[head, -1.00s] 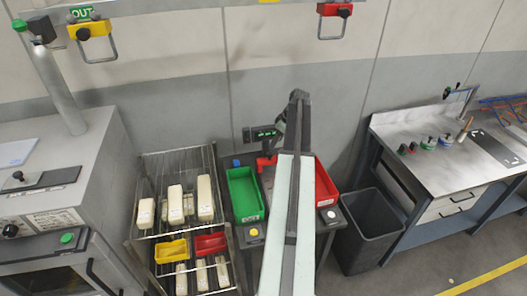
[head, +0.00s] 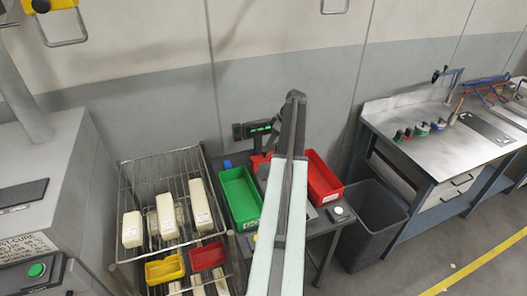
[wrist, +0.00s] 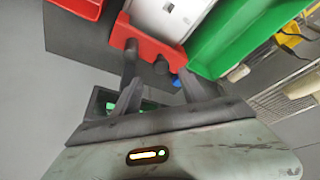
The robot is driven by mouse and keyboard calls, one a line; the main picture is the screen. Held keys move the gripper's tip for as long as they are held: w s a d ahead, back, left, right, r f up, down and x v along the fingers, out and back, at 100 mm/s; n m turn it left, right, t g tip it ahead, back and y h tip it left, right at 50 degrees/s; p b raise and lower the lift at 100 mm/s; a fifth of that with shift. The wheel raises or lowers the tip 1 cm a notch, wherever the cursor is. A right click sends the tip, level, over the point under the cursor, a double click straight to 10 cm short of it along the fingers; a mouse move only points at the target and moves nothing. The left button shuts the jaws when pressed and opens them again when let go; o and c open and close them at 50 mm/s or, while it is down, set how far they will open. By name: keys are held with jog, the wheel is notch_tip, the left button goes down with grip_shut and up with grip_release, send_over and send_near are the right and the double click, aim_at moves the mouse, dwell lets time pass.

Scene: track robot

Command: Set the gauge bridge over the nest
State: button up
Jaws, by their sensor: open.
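A red notched block (wrist: 150,45), which looks like the gauge bridge, lies by a white plate (wrist: 165,14) between the bins in the wrist view. In the head view a red part (head: 260,162) shows beside my arm, behind the green bin. My gripper (wrist: 160,78) is open, its dark fingers pointing toward the red block. It seems empty, and I cannot tell its height above the block. In the head view my arm covers much of the stand's middle. I cannot make out the nest clearly.
A green bin (head: 239,203) and a red bin (head: 325,180) flank the stand's middle. A small display (head: 252,130) stands behind. A wire rack (head: 125,210) with pale blocks is left, a dark waste bin (head: 370,240) right, then a workbench (head: 450,135).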

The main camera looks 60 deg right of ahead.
aim_at(265, 150)
jog(key=b+x, duration=0.5)
jog(key=x, duration=0.1)
jog(key=shift+w+a+f, duration=0.15)
jog(key=shift+w+f, duration=0.05)
jog(key=shift+f, duration=0.15)
jog(key=shift+w+f+b, duration=0.25)
jog(key=shift+f+b, duration=0.05)
jog(key=shift+b, duration=0.2)
jog(key=shift+r, duration=0.1)
grip_shut()
dwell(0.4)
